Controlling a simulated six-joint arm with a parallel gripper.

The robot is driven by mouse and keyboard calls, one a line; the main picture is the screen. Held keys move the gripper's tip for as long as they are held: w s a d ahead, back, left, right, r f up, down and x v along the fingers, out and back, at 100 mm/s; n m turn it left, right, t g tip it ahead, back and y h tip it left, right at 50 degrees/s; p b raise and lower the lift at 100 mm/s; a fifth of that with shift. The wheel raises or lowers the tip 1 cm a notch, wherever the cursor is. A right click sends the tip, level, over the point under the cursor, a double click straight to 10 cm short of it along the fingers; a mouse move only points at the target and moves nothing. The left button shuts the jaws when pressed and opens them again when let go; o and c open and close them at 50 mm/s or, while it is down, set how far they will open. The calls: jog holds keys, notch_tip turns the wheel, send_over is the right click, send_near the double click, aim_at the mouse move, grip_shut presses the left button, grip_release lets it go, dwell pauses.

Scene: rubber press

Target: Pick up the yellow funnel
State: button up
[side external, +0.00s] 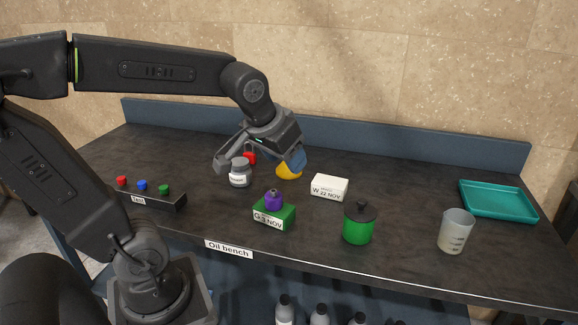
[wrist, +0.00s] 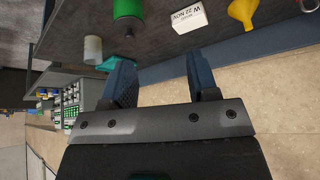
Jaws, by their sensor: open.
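The yellow funnel (side external: 287,174) sits on the dark bench, partly hidden behind my gripper's blue finger in the side view. My gripper (side external: 262,158) is open and empty, above the bench close to the funnel in the side view. In the wrist view the two blue fingers (wrist: 160,68) stand apart with nothing between them, and the funnel lies beyond them, to the upper right.
A grey labelled jar (side external: 240,174) and a red object (side external: 250,158) stand left of the funnel. A white box (side external: 329,187) is right of it. Nearer are a green box (side external: 273,219) with a purple item (side external: 273,200), a green jar (side external: 358,228) and a beaker (side external: 456,231). A teal tray (side external: 500,200) lies right.

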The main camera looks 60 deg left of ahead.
jog(key=w+a+f+n+g+y, duration=0.1)
jog(key=w+a+f+n, duration=0.15)
jog(key=w+a, duration=0.4)
jog(key=w+a+f+n+y, duration=0.1)
jog(key=w+a+f+n, duration=0.15)
jog(key=a, duration=0.75)
jog(key=w+a+f+n+g+y, duration=0.1)
jog(key=w+a+f+n+y, duration=0.15)
jog(key=w+a, duration=0.45)
jog(key=shift+h, duration=0.45)
jog(key=shift+s+a+r+x, duration=0.1)
jog(key=shift+s+a+x, duration=0.25)
jog(key=shift+x, duration=1.85)
jog(key=shift+s+a+r+x, duration=0.1)
jog(key=shift+s+a+x, duration=0.2)
jog(key=shift+x, duration=1.9)
jog(key=shift+s+a+r+x, duration=0.15)
jog(key=shift+a+x, duration=0.25)
jog(key=shift+x, duration=1.8)
jog(key=shift+f, duration=0.1)
jog(key=shift+s, duration=0.1)
grip_shut()
